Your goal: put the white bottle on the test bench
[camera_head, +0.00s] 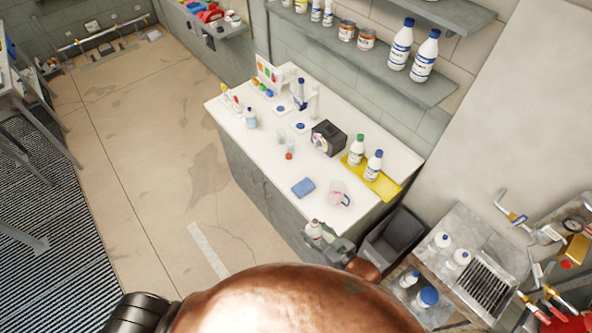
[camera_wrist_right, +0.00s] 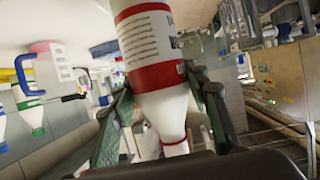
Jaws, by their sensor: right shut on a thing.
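The white bottle (camera_wrist_right: 155,60) has a printed label with red bands and fills the middle of the right wrist view, its narrow end pointing down in that picture. My right gripper (camera_wrist_right: 162,88) is shut on it, one finger on each side. In the head view the bottle (camera_head: 314,231) and my right gripper (camera_head: 332,243) are just off the near edge of the test bench (camera_head: 325,170). The bench is a grey cabinet with a white top. My left gripper is not in view.
Bare top shows around the sponge. A dark bin (camera_head: 393,238) stands right of the bench; a bottle shelf (camera_head: 375,66) hangs behind.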

